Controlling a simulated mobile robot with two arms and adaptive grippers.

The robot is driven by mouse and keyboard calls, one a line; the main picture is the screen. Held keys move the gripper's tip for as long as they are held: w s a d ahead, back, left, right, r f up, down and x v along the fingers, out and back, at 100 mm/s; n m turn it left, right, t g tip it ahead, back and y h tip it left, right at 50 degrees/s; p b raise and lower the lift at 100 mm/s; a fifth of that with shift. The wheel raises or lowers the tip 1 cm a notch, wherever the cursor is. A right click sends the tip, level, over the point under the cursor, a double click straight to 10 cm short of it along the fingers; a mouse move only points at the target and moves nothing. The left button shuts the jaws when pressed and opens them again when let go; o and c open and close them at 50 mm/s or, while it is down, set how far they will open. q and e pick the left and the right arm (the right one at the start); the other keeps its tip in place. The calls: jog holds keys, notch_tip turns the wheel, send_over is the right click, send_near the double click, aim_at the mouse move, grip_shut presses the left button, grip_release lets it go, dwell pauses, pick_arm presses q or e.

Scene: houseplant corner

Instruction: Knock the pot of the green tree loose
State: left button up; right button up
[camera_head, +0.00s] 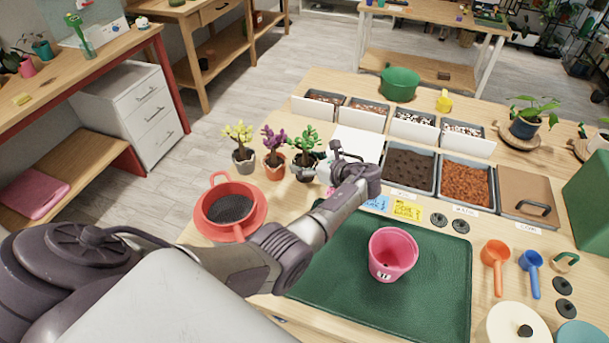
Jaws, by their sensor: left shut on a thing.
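The green tree (306,141) is a small plant with bright green leaves on a brown stem. It stands upright in a dark pot (302,171), at the right end of a row of three small potted trees. My left gripper (322,174) reaches in from the right side of this pot and is shut on it at the rim side. My own wrist hides part of the contact and the pot's right side. My right gripper is not in view.
A purple tree (273,142) and a yellow tree (239,136) stand close on the left. A pink pot (392,254) stands on the green mat (438,308). Soil trays (409,172) lie to the right.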

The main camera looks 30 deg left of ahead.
pick_arm(q)
notch_tip(320, 180, down, 4)
jog(key=shift+r+b, duration=0.25)
jog(key=shift+b, duration=0.8)
jog(key=shift+r+p, duration=0.6)
jog(key=shift+p, duration=0.15)
jog(key=shift+c, duration=0.5)
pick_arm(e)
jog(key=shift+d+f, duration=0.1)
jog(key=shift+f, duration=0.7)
pick_arm(q)
jog(key=shift+f+b, duration=0.3)
jog(key=shift+f, duration=0.05)
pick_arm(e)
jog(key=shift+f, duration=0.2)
pick_arm(q)
jog(key=o, duration=1.1)
